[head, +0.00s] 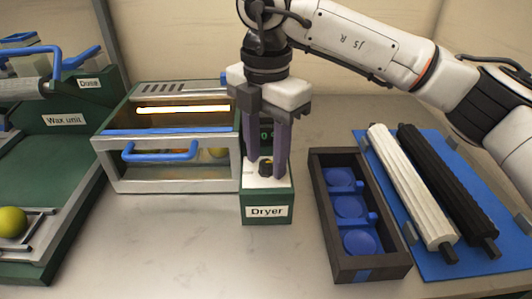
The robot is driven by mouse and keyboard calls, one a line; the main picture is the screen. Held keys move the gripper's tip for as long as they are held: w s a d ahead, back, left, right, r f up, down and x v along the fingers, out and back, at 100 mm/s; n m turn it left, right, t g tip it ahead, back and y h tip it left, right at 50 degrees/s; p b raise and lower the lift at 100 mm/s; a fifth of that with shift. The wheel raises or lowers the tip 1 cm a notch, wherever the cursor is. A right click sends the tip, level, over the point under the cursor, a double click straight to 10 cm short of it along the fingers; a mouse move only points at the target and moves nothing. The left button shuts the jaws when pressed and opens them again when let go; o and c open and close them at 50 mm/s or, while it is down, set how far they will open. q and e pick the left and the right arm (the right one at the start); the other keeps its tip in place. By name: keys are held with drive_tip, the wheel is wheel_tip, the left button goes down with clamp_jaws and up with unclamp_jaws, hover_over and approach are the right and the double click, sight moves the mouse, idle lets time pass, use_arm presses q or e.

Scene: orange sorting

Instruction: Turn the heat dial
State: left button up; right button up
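The dryer (120,167) stands left of centre, with a glowing bar inside and a blue front handle (160,152). Its green control box (254,204), labelled "Dryer", is at the right end. A small dark dial (266,168) sits on the box's pale top face. My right gripper (265,172) points down over the box, with its two purple fingers apart on either side of the dial. I cannot tell whether the fingers touch it. A green display behind the fingers is partly hidden. My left gripper is not in view.
A green wax unit (65,120) with a yellow-green fruit (12,221) on a metal rack is at the left. A dark tray (317,199) with blue cups and a blue mat (433,262) with white (410,185) and black (448,188) rollers are at the right. The front counter is clear.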

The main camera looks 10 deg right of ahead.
sight(267, 163)
wheel_tip(267, 163, up, 10)
drive_tip(key=shift+r+p, duration=0.15)
drive_tip(key=shift+p, duration=0.25)
idle(0.3)
drive_tip(key=shift+s, duration=0.1)
